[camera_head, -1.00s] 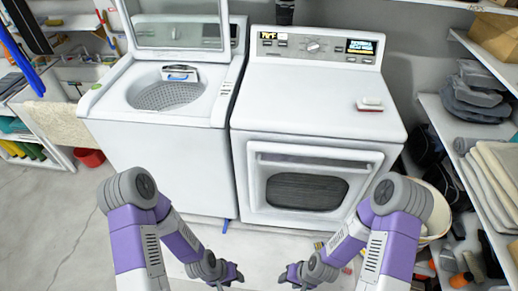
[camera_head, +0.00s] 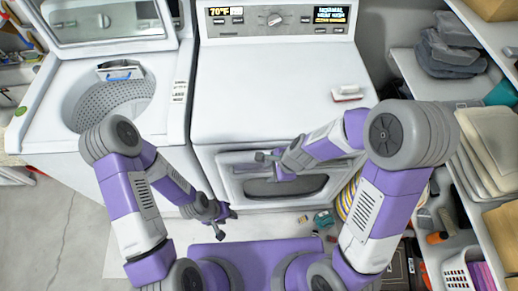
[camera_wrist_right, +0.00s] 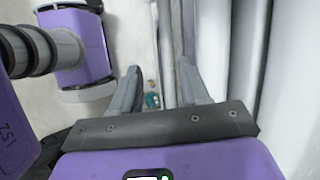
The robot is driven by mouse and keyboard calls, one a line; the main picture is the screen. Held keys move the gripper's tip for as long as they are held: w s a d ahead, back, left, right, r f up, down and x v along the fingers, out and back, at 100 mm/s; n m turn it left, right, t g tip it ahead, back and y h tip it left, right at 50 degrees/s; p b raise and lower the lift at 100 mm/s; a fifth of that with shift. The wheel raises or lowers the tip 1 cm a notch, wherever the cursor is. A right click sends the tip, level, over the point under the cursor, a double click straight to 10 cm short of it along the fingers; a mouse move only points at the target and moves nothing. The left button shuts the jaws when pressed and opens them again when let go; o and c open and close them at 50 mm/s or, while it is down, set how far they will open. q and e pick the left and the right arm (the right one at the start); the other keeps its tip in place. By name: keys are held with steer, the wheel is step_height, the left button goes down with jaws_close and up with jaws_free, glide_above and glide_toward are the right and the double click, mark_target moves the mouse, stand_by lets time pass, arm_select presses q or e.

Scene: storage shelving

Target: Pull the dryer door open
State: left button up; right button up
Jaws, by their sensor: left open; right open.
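The white dryer (camera_head: 265,95) stands in the middle of the head view. Its front door (camera_head: 285,188), with a dark window, looks closed. A pale handle bar (camera_head: 240,168) runs across the upper part of the door. My right gripper (camera_head: 268,166) is open at the door's upper part, close to the handle bar and hiding some of it. In the right wrist view its two fingers (camera_wrist_right: 160,82) stand apart, with pale upright strips of the door front between and beside them; contact cannot be told. My left gripper (camera_head: 222,222) is open and empty, low in front of the machines.
A top-loading washer (camera_head: 165,110) with its lid up stands left of the dryer. A red and white item (camera_head: 348,93) lies on the dryer top. Shelves (camera_head: 480,85) with stacked goods close off the right side. Small items lie on the floor by the dryer.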

mark_target(258, 174)
steer(key=shift+m, duration=0.5)
steer(key=a+f+b, duration=0.1)
steer(key=w+a+f+b, duration=0.1)
steer(key=a+f+b, duration=0.1)
steer(key=f, duration=0.1)
steer(key=shift+w+b, duration=0.35)
steer(key=shift+w+a+f+b, duration=0.15)
steer(key=shift+a+f+b, duration=0.2)
steer(key=shift+f, duration=0.2)
steer(key=shift+c, duration=0.3)
jaws_close()
